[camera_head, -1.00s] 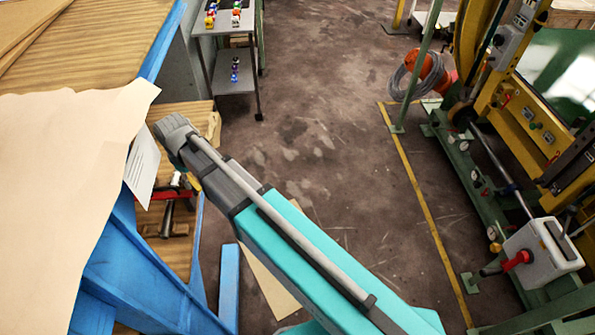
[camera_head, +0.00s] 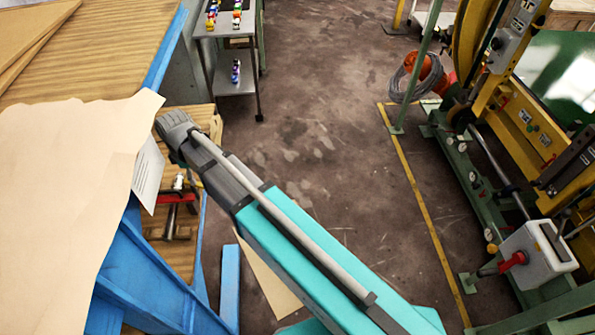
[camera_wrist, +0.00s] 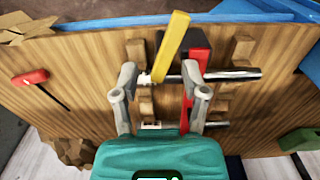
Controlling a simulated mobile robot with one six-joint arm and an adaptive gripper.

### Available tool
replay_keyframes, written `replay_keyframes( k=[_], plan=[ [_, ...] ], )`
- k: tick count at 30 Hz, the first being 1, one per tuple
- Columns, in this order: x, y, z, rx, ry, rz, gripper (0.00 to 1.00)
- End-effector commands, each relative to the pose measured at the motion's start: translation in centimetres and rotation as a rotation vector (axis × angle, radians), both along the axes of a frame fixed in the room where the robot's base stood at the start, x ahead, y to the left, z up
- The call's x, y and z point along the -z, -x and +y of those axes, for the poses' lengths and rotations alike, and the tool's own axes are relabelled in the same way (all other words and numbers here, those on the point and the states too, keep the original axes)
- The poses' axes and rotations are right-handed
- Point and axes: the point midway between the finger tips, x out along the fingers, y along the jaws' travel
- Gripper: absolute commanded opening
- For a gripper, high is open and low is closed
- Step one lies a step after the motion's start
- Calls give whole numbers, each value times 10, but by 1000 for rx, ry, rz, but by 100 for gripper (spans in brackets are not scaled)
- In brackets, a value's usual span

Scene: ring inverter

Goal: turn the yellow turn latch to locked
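The yellow turn latch (camera_wrist: 172,47) shows in the wrist view as a flat bar. It stands nearly upright, its top leaning right, beside a red bar (camera_wrist: 198,55) and close to a horizontal metal rod (camera_wrist: 232,75). My gripper (camera_wrist: 159,76) is open, with one finger on each side of the latch's lower end. I see gaps beside the latch; I cannot tell whether either finger touches it. In the head view my arm reaches to the wooden board at the table's side, and my fingers cannot be made out there.
The wooden board (camera_wrist: 75,65) carries a red-handled lever (camera_wrist: 30,77) at left and a green block (camera_wrist: 300,140) at right. In the head view a large paper sheet (camera_head: 65,190) overhangs the blue-framed table near my wrist. Open floor (camera_head: 320,150) lies to the right.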

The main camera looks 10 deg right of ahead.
Motion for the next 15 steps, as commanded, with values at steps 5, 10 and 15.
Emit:
replay_keyframes(
  k=[5,10,15],
  plan=[
    [-19,0,0,1,0,0,57],
    [-33,0,0,1,0,0,57],
    [-44,0,0,1,0,0,57]
  ],
)
